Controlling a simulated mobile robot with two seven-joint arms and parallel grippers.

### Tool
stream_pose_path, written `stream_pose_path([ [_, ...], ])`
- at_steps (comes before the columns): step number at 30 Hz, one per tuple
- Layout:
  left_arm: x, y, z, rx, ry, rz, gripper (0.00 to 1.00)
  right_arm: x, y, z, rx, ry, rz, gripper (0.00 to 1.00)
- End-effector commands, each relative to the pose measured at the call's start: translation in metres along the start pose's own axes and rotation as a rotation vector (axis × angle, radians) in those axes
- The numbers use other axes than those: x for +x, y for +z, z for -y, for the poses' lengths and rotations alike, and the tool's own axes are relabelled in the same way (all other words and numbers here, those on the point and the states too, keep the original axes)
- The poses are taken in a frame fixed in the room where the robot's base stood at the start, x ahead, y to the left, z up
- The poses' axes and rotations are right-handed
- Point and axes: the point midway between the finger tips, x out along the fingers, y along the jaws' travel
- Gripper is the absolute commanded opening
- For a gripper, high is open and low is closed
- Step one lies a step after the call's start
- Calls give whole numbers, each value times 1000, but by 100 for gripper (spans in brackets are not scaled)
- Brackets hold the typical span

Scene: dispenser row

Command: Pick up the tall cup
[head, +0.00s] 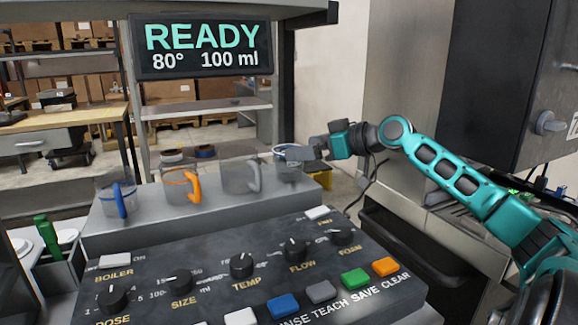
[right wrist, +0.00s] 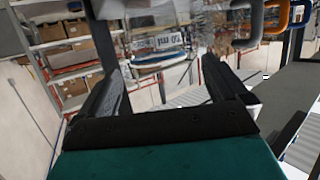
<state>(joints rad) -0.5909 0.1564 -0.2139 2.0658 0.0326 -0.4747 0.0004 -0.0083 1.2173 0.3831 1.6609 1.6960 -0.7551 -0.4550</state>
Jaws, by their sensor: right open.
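A row of clear cups stands on the grey machine's ledge in the head view: one with a blue handle (head: 122,198), one with an orange handle (head: 192,188), one with a grey handle (head: 253,177). At the right end is a clear cup with a blue rim (head: 284,174), partly hidden by my right gripper (head: 293,154). The right gripper is open at this cup's upper part. In the right wrist view the blue-rimmed cup (right wrist: 158,62) shows between the spread fingers (right wrist: 168,70). I cannot tell which cup is tallest. My left gripper is not in view.
The sloped control panel (head: 205,270) with knobs and coloured buttons lies in front of the cups. A display (head: 203,47) reading READY hangs above the row. The grey-handled cup (right wrist: 222,30) is close beside the gripper. A dark cabinet (head: 500,75) stands at right.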

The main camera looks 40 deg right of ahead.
Motion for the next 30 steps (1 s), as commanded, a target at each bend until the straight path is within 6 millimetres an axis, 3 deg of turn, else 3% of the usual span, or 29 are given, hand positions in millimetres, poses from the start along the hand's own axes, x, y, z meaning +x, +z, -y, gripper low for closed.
stream_pose_path([
  [8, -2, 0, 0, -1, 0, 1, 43, 8, -1, -1, 0, 1, 0, 100],
  [24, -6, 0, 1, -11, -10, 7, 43, 50, -2, -3, 2, 2, -3, 100],
  [30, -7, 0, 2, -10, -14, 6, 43, 57, 0, -2, 0, 2, 0, 100],
])
